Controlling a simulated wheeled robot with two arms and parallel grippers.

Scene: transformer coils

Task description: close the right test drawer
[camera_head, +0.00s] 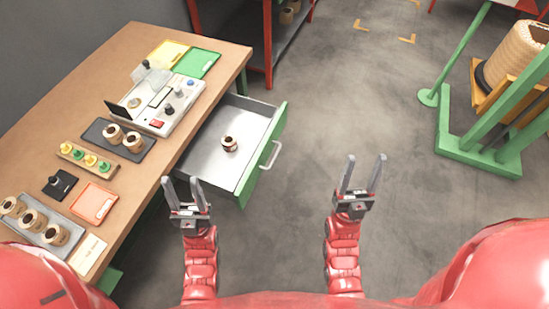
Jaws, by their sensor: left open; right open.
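The test drawer (204,165) is pulled out from under the table's right side. It has a grey inside, a green front panel (263,155) and a pale bar handle (271,154). A small copper-brown coil (229,144) lies inside it. My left gripper (182,183) is open and empty, just in front of the drawer's near corner and near the table edge. My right gripper (365,162) is open and empty over the floor, right of the drawer handle and apart from it.
The wooden table (112,62) holds a test device (160,103), yellow (167,53) and green (198,63) trays, and several coils. A red-framed shelf (268,50) stands behind. A green stand (475,150) with a large coil is at right. The floor between is clear.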

